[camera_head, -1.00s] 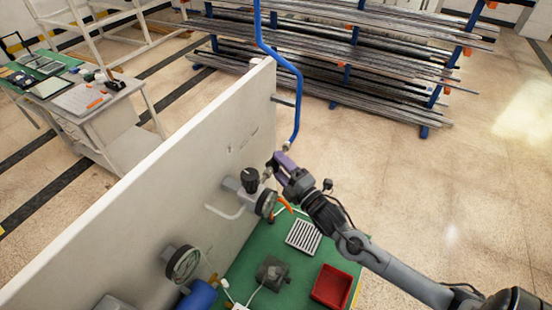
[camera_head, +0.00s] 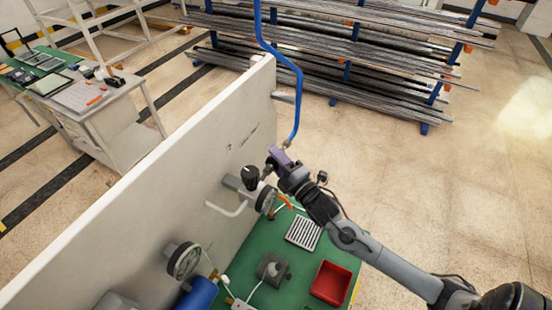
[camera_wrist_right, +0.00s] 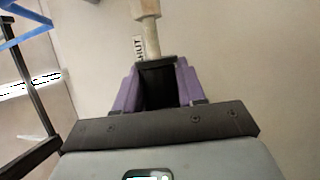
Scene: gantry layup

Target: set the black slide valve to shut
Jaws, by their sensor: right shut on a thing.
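My right gripper (camera_head: 273,158) reaches the white wall panel (camera_head: 170,180) from the right, its purple fingers beside the lower end of the blue pipe. In the right wrist view the purple fingers of the gripper (camera_wrist_right: 157,85) are shut on a black piece (camera_wrist_right: 158,84), which I take as the handle of the slide valve. A pale metal stem (camera_wrist_right: 151,40) runs from it to a wider block at the top edge. A label ending in "HUT" (camera_wrist_right: 138,48) shows beside the stem, partly covered. In the head view the gripper hides the handle. My left gripper is not in view.
A black knob (camera_head: 250,178) and a round gauge (camera_head: 266,200) sit close below the gripper. The blue pipe (camera_head: 297,100) hangs just above it. A second gauge (camera_head: 184,261), a grey grate (camera_head: 303,233) and a red tray (camera_head: 331,283) are lower down. Floor is clear at right.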

